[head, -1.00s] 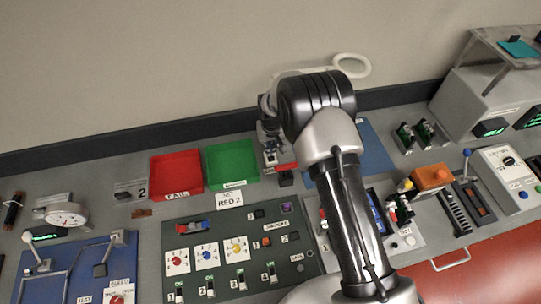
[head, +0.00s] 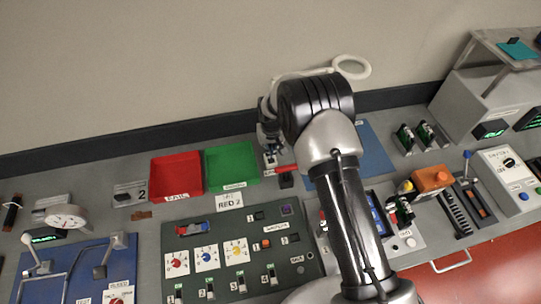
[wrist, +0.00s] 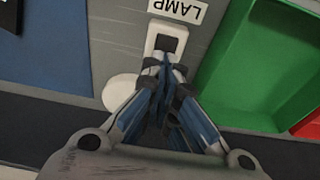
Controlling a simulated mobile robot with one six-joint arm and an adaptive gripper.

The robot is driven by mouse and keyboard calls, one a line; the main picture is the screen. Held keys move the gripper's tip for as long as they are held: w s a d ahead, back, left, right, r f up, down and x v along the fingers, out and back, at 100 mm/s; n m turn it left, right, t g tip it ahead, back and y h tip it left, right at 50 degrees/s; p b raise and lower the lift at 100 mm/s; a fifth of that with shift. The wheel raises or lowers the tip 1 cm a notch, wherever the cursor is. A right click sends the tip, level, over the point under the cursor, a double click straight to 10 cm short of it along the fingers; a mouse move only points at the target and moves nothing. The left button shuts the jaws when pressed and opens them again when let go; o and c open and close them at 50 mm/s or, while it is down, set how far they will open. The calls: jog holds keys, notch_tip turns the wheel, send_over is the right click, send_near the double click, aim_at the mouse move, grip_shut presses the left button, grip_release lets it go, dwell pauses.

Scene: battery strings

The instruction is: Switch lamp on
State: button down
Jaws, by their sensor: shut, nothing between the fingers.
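The lamp is a white magnifier lamp with a ring head (head: 352,67) on a pale arm at the back wall. Its round white base (wrist: 118,92) shows in the wrist view. A small white switch plate with a dark rocker (wrist: 167,42) sits beside the base, next to a label reading LAMP (wrist: 178,9). My gripper (wrist: 163,66) is shut and empty, pointing at the switch with its tips at the plate's near edge. I cannot tell whether the tips touch the rocker. In the head view my arm partly hides the gripper and switch.
A green tray (head: 232,183) and a red tray (head: 177,195) stand left of the gripper. A blue mat (head: 372,150) lies to the right behind my arm. A dark control panel (head: 215,279) is in front. A red-handled object (head: 286,180) stands close by.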

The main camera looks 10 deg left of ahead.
jog(key=shift+f+b, duration=1)
jog(key=shift+f, duration=0.95)
jog(key=shift+r+p, duration=1.45)
jog(key=shift+r, duration=1.95)
